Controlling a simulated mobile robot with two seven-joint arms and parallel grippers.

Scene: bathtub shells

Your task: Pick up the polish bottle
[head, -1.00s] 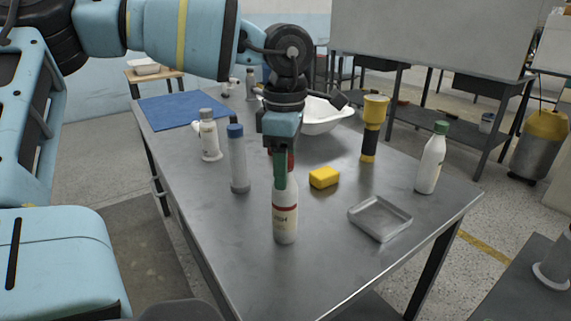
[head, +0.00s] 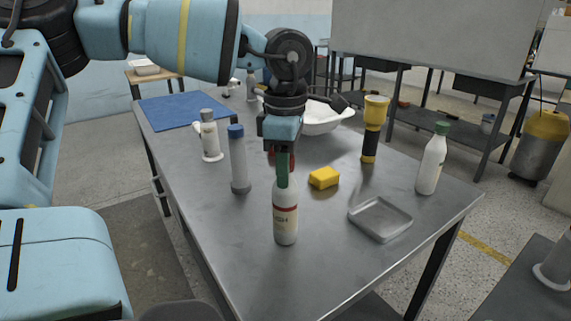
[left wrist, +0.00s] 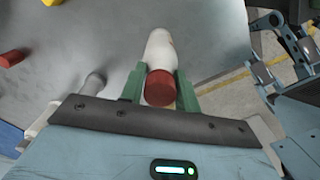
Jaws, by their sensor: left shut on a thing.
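The polish bottle (head: 285,222) is a white bottle with a dark red band and printed label, of which I can read only the end. It stands upright near the front of the metal table and appears to rest on it. My left gripper (head: 283,178) points down over it, shut on its upper part with green fingers. In the left wrist view the bottle's red cap (left wrist: 159,88) sits between the two fingers (left wrist: 160,92), one on each side. In the head view the gripper mostly hides the cap. My right gripper is not in view.
A grey bottle with a blue cap (head: 238,165) stands close left of the gripper. A yellow sponge (head: 324,177) and a metal tray (head: 380,222) lie to the right. A yellow-black flashlight (head: 371,140) and a green-capped bottle (head: 432,165) stand farther right. The table's front is clear.

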